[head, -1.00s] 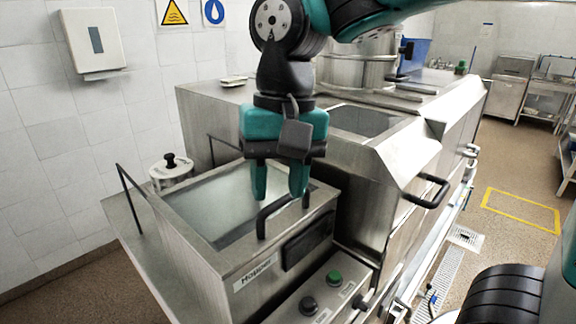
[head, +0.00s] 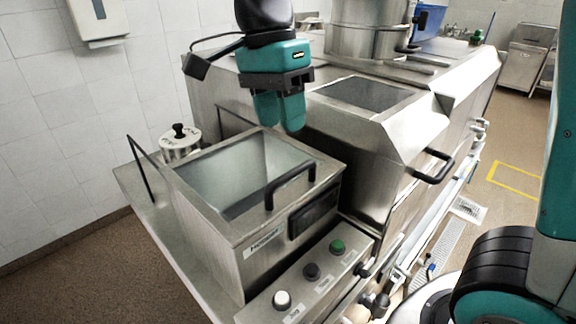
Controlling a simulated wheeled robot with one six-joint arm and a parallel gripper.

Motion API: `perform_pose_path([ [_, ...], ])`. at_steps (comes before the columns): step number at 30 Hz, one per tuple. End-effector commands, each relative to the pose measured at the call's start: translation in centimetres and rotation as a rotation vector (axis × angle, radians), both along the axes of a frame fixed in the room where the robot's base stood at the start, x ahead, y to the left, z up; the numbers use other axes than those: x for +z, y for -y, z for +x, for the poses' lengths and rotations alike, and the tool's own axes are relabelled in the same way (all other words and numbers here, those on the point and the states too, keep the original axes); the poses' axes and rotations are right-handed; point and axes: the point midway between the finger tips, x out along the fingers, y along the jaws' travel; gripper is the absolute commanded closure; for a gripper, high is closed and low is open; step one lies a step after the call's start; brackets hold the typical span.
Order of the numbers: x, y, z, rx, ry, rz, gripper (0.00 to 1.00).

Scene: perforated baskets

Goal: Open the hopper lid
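The hopper (head: 205,208) is a square steel box at the left with a label on its front. Its top shows a view of the inner walls. I cannot tell whether a clear lid covers it. A black bar handle (head: 290,183) stands on the steel strip at the front edge of its top. My gripper (head: 278,126) points down above the hopper's back right corner, apart from the handle and holding nothing I can see. Its two teal fingers overlap in this view, so their gap is hidden.
Green, black and white buttons (head: 311,270) sit on the panel in front of the hopper. A larger steel machine (head: 415,128) with a handle stands to the right. A lidded pot (head: 180,144) and a thin black bar are at the left.

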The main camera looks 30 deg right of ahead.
Motion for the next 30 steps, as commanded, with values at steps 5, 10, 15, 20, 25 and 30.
perform_pose_path([
  [5,-3.7,0.3,-0.8,0.001,-0.007,-0.002,0.60],
  [10,-6.4,0.4,-1.3,0.002,-0.004,-0.001,0.60],
  [15,-7.8,0.5,-1.5,0.002,-0.001,0.000,0.60],
  [20,-8.1,0.5,-1.6,0.002,0.000,0.000,0.60],
  [25,-8.1,0.5,-1.5,0.002,0.000,0.000,0.65],
  [30,-8.1,0.5,-1.5,0.002,0.000,0.000,1.00],
])
